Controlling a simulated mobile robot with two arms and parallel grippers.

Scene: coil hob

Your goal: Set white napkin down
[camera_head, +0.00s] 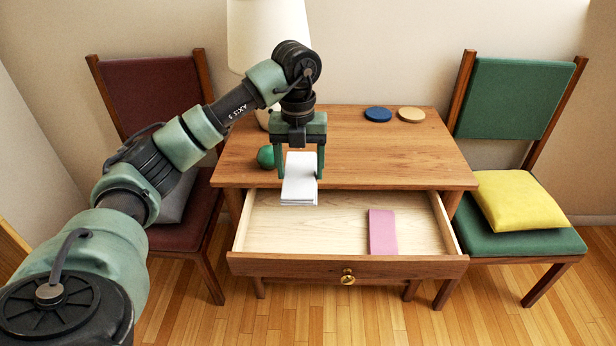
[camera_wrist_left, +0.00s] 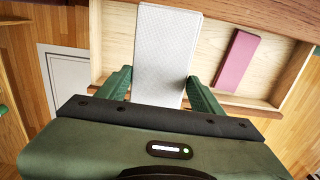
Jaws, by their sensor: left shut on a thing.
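The white napkin (camera_head: 300,183) is a folded stack held between the fingers of my left gripper (camera_head: 300,170). In the head view it appears over the back left part of the open drawer (camera_head: 262,224), by the table's front edge. The left wrist view shows the napkin (camera_wrist_left: 165,55) between the two green fingers of my left gripper (camera_wrist_left: 160,90), with the drawer beyond it. I cannot tell the exact gap between napkin and drawer floor. My right gripper is in neither view.
A pink folded napkin (camera_head: 382,232) lies in the drawer's right half. The wooden table (camera_head: 360,155) bears a green ball (camera_head: 266,157), a blue coaster (camera_head: 378,114), a tan coaster (camera_head: 411,115) and a lamp (camera_head: 262,35). Chairs stand on both sides, the right one with a yellow cushion (camera_head: 518,202).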

